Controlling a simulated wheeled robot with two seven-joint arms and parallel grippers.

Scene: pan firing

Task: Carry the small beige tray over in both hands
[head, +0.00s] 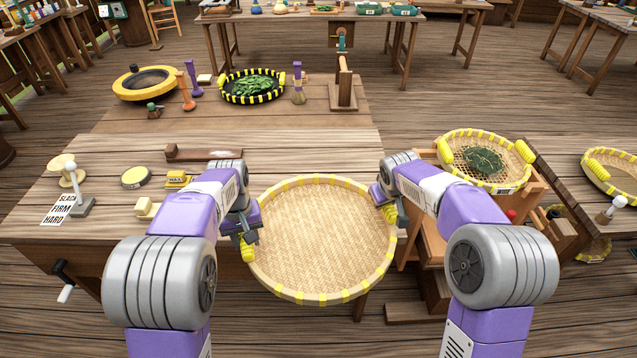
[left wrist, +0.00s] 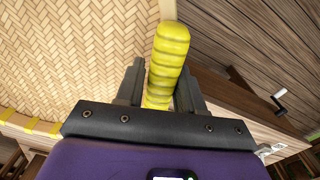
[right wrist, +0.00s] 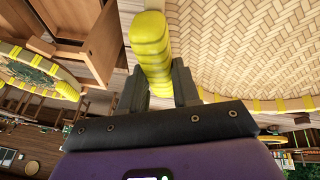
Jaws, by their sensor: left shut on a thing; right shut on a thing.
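The small beige tray (head: 322,240) is round and woven, with yellow wraps on its rim and a yellow handle on each side. It is empty and held in front of the wooden bench. My left gripper (head: 246,236) is shut on the tray's left handle (left wrist: 168,62), which stands between its fingers in the left wrist view. My right gripper (head: 389,209) is shut on the right handle (right wrist: 152,52), seen between its fingers in the right wrist view. The tray's weave also shows in both wrist views. The tray looks about level.
The bench (head: 110,240) carries a yellow tin (head: 136,178), a small lever stand (head: 80,205) and a label card (head: 58,208). Behind are a dark tray with green leaves (head: 252,86) and a yellow-rimmed pan (head: 147,83). A yellow-rimmed sieve with leaves (head: 484,161) sits on a wooden stand at right.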

